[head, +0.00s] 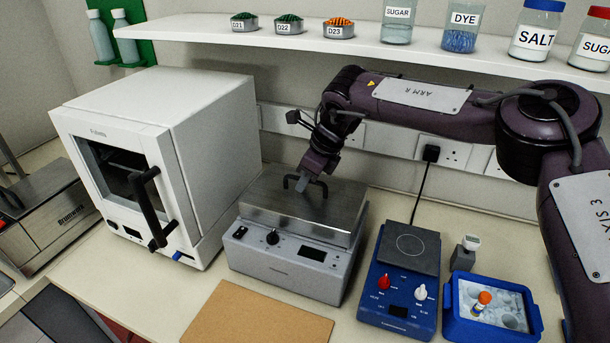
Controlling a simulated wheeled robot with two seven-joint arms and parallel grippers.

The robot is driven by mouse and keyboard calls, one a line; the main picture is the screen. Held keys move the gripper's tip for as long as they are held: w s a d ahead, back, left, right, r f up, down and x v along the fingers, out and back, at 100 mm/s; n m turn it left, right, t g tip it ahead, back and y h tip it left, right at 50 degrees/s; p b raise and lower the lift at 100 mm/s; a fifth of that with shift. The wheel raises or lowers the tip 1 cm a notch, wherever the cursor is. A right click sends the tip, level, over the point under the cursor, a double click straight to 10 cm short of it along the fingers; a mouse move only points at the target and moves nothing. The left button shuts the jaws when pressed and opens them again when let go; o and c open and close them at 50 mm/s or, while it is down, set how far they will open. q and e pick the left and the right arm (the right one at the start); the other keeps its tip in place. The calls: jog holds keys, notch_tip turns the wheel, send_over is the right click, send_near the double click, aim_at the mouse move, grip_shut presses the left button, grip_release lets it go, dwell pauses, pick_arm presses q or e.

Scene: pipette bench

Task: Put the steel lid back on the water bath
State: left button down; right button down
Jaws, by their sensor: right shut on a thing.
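The steel lid (275,205) lies over the top of the water bath (285,266), a grey box with a knob and a dark display on its front. The lid covers the bath's opening and looks roughly level. I cannot tell whether it rests fully on the rim or is slightly above it. My right gripper (311,186) reaches down from above and is shut on the lid's dark handle (291,181). The fingers hide part of the handle. My left gripper is not in view.
A white oven (195,130) stands close on the left. A blue hotplate stirrer (398,290) and a blue ice tray (459,330) stand to the right. A brown board (258,318) lies in front. A shelf (270,36) with jars and dishes runs above.

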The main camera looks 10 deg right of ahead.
dwell(0.3)
jog(key=c, duration=1.5)
grip_release()
jog(key=shift+f, duration=0.15)
jog(key=b+v, duration=0.2)
jog(key=v, duration=0.5)
jog(key=shift+s+r, duration=0.1)
jog(key=shift+r, duration=0.35)
jog(key=shift+d, duration=0.1)
